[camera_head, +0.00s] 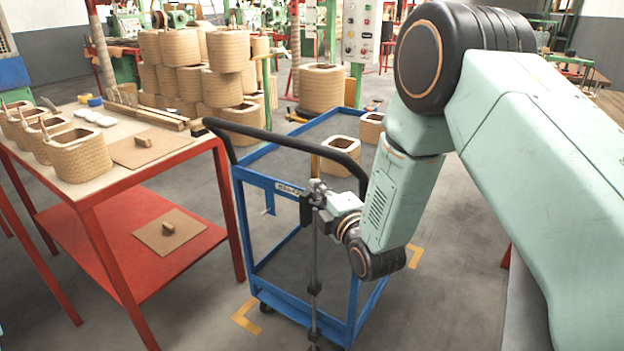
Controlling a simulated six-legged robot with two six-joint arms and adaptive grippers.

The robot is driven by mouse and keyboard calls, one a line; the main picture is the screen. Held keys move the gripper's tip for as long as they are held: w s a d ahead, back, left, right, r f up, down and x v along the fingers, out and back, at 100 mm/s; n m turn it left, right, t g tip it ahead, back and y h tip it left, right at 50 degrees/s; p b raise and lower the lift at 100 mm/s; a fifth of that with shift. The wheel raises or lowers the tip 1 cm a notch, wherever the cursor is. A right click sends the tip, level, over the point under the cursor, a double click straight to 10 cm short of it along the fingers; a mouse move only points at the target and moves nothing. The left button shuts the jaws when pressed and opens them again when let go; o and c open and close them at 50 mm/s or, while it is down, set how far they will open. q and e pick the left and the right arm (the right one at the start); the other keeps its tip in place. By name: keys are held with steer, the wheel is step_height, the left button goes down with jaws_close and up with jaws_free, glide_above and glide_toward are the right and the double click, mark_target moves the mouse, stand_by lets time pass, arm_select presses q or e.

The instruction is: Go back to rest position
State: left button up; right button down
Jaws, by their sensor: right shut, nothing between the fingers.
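My right arm comes in from the right, and my right gripper (308,196) is at the near side of the blue cart (262,182). The gripper is shut and empty, just below the cart's black handle bar (300,146). I cannot tell whether it touches the cart. My left gripper is not in view.
Two coils (341,153) stand on the cart. A red-framed table (190,143) at the left holds several coils (80,154) and a board with a small block. Stacked coils (222,88) stand behind. The floor (440,290) right of the cart looks clear.

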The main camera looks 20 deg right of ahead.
steer(key=s+f+m+g, duration=1)
steer(key=s+f+m, duration=0.5)
steer(key=s+f, duration=0.45)
steer(key=s+f+m+g, duration=0.2)
steer(key=s+f+g, duration=0.1)
steer(key=s, duration=0.9)
steer(key=s+f+m+g+h, duration=0.1)
steer(key=s+f+g, duration=0.3)
steer(key=s, duration=0.8)
steer(key=shift+d+m+g+p, duration=0.15)
steer(key=shift+m+g+p, duration=0.25)
steer(key=shift+m, duration=0.1)
